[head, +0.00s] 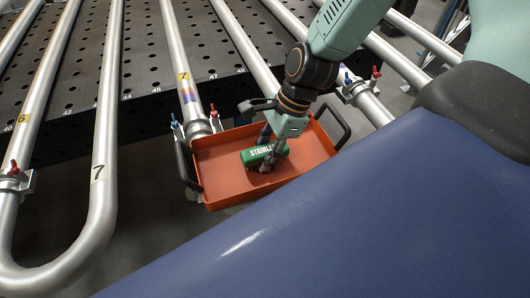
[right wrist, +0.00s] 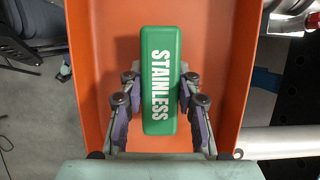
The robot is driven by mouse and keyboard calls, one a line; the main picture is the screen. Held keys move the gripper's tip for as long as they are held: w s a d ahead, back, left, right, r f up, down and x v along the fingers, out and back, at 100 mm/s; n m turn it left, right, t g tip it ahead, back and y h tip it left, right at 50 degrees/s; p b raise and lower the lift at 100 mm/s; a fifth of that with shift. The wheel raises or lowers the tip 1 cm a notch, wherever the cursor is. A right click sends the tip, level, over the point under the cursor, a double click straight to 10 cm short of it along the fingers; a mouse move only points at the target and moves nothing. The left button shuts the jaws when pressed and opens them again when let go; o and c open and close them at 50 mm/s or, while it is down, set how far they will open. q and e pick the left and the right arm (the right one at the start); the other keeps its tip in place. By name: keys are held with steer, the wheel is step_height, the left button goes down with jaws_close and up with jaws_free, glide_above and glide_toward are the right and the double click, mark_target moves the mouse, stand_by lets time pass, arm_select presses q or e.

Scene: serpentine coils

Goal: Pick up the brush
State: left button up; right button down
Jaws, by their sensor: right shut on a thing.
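The brush shows as a green block with white "STAINLESS" lettering (head: 254,156) inside an orange tray (head: 214,180). My right gripper (head: 268,160) reaches down into the tray and is shut on the green block. In the right wrist view the block (right wrist: 161,60) lies lengthwise between the two fingers (right wrist: 158,95), one on each long side. The underside of the brush is hidden, so I cannot tell whether it touches the tray floor. My left gripper is not in view.
The tray has black handles at both ends (head: 187,166). Silver serpentine pipes (head: 105,150) with red and blue clamps run beside it over a perforated dark table (head: 140,45). A large dark blue surface (head: 350,230) fills the lower right.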

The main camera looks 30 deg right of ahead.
mark_target(265, 148)
steer(key=shift+w+r, duration=0.1)
steer(key=shift+r, duration=0.05)
step_height(265, 148, up, 9)
steer(key=p, duration=0.6)
steer(key=shift+r+p, duration=0.2)
steer(key=shift+p, duration=0.15)
steer(key=shift+w+d+r, duration=0.1)
steer(key=shift+w+r, duration=0.05)
steer(key=shift+r, duration=0.15)
steer(key=c, duration=1.5)
jaws_free()
steer(key=shift+s, duration=0.2)
steer(key=shift+w, duration=0.15)
steer(key=c, duration=0.5)
